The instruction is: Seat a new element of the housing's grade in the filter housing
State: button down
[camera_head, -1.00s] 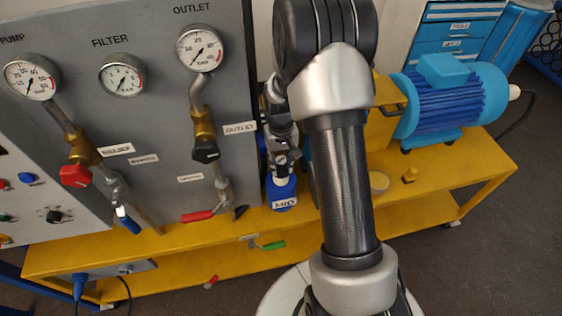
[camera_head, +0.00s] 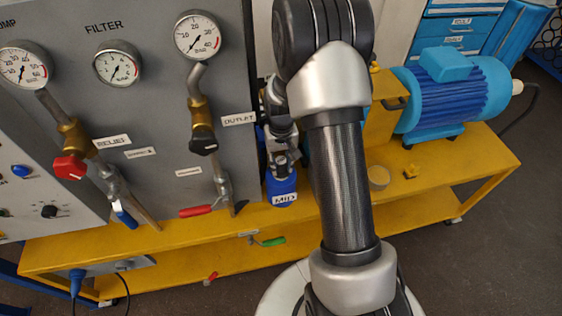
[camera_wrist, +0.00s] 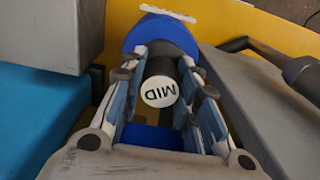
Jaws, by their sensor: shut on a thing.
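The blue filter housing (camera_head: 284,188) with a white "MID" label stands on the yellow bench beside the grey panel. It also shows in the wrist view (camera_wrist: 160,38), with its label plate at the far side. My gripper (camera_head: 281,158) is directly above the housing. In the wrist view my gripper (camera_wrist: 160,100) is shut on a dark cylindrical element (camera_wrist: 160,70) whose white end cap reads "MID", matching the housing. The element's far end meets the blue housing in the picture; how deep it sits there is hidden.
The grey panel (camera_head: 150,120) with gauges and valves stands close left of my gripper. A blue motor (camera_head: 450,95) is at the right. A small round tan piece (camera_head: 378,177) and a small yellow piece (camera_head: 411,171) lie on the yellow bench (camera_head: 470,165).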

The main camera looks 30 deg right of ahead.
jog(key=shift+f+b, duration=0.65)
jog(key=shift+f, duration=0.4)
jog(key=c, duration=1.2)
grip_release()
jog(key=shift+o, duration=0.2)
jog(key=shift+r, duration=0.1)
notch_tip(320, 180, up, 12)
jog(key=shift+f, duration=0.1)
